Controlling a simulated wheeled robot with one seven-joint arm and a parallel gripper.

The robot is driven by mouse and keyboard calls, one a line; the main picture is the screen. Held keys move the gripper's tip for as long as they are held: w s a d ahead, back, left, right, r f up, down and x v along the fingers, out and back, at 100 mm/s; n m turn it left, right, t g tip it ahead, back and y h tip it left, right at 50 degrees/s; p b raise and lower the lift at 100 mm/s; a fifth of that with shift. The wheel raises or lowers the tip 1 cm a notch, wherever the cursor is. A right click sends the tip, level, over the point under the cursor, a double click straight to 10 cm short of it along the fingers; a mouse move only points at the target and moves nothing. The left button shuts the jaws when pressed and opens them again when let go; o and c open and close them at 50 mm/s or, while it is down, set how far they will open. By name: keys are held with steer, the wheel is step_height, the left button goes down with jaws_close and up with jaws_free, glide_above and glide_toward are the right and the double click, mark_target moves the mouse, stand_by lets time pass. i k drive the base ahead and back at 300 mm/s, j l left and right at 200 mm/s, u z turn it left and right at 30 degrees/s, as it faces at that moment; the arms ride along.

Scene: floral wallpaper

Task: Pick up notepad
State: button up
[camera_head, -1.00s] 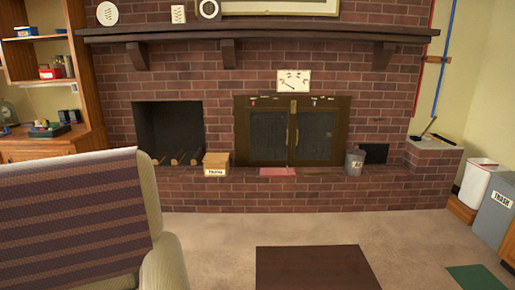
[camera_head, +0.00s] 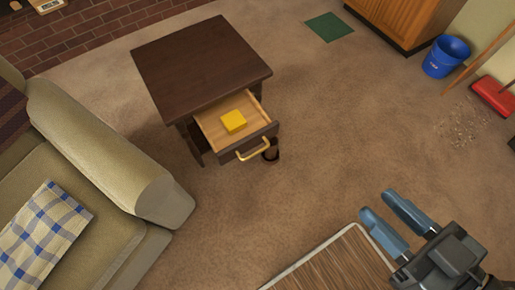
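A small yellow block (camera_head: 233,121), which looks like the notepad, lies in the open drawer (camera_head: 212,133) of a dark brown side table (camera_head: 200,62). The drawer is pulled out toward the front and has a brass-coloured handle (camera_head: 253,151). My gripper (camera_head: 382,210) is at the lower right, well apart from the drawer. Its two blue-grey fingers are spread with a gap between them, and nothing shows in the gap.
A beige sofa (camera_head: 120,165) with a checked blanket (camera_head: 42,232) stands at the left. A wood-topped surface (camera_head: 335,268) is near my gripper. A blue bucket (camera_head: 446,57) and a red dustpan (camera_head: 494,96) are at the right. Carpet between is clear.

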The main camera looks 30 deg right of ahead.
mark_target(233, 121)
steer(key=i+l+u, duration=0.1)
steer(key=l+u, duration=0.6)
steer(key=u, duration=0.15)
steer(key=l+u, duration=0.15)
steer(key=l, duration=0.7)
steer(key=l+u, duration=0.1)
steer(key=l, duration=0.7)
steer(key=k+l+u, duration=0.15)
steer(key=l, duration=0.7)
steer(key=i+l, duration=0.1)
steer(key=l, duration=0.35)
steer(key=i+l, duration=0.1)
steer(key=l, duration=0.3)
